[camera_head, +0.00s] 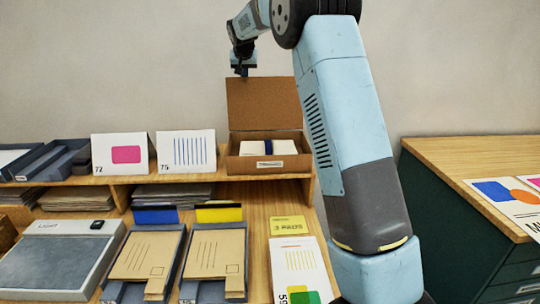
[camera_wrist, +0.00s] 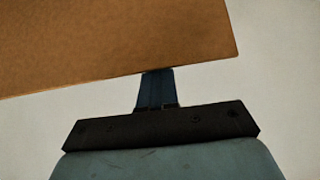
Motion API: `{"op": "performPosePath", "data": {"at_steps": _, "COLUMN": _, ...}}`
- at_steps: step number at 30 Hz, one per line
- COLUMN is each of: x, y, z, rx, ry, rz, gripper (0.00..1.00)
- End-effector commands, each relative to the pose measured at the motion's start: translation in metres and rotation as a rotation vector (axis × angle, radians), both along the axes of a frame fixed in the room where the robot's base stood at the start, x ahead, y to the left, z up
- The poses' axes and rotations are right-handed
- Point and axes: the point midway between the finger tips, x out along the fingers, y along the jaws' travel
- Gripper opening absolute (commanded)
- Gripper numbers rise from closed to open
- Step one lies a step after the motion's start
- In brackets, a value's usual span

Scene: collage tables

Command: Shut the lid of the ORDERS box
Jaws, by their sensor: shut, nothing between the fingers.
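The brown cardboard box (camera_head: 291,163) stands on the raised shelf, with a small white label on its front that is too small to read surely. Its lid (camera_head: 268,105) is open and stands up at the back. White paper with a dark blue band (camera_head: 268,147) lies inside. My gripper (camera_head: 242,74) is shut and empty, pointing down at the top left edge of the lid. In the wrist view the gripper's fingers (camera_wrist: 156,82) reach the lower edge of the brown lid (camera_wrist: 120,40); whether they touch it I cannot tell.
Cards with a pink block (camera_head: 126,153) and blue stripes (camera_head: 186,152) stand left of the box. A grey tray (camera_head: 72,159) lies farther left. Below are envelope trays (camera_head: 217,253) and a yellow note (camera_head: 288,225). A green cabinet (camera_head: 455,225) stands right, beyond a gap.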

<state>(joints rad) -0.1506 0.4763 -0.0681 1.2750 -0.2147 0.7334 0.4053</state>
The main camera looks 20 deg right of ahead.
Motion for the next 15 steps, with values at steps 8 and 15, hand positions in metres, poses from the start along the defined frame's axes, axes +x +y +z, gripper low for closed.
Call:
{"op": "performPosePath", "data": {"at_steps": 8, "x": -0.014, "y": 0.003, "z": -0.033, "rx": -0.002, "ry": 0.059, "rz": -0.004, "gripper": 0.00}}
{"op": "performPosePath", "data": {"at_steps": 15, "x": -0.024, "y": 0.005, "z": -0.034, "rx": -0.003, "ry": 0.060, "rz": -0.003, "gripper": 0.00}}
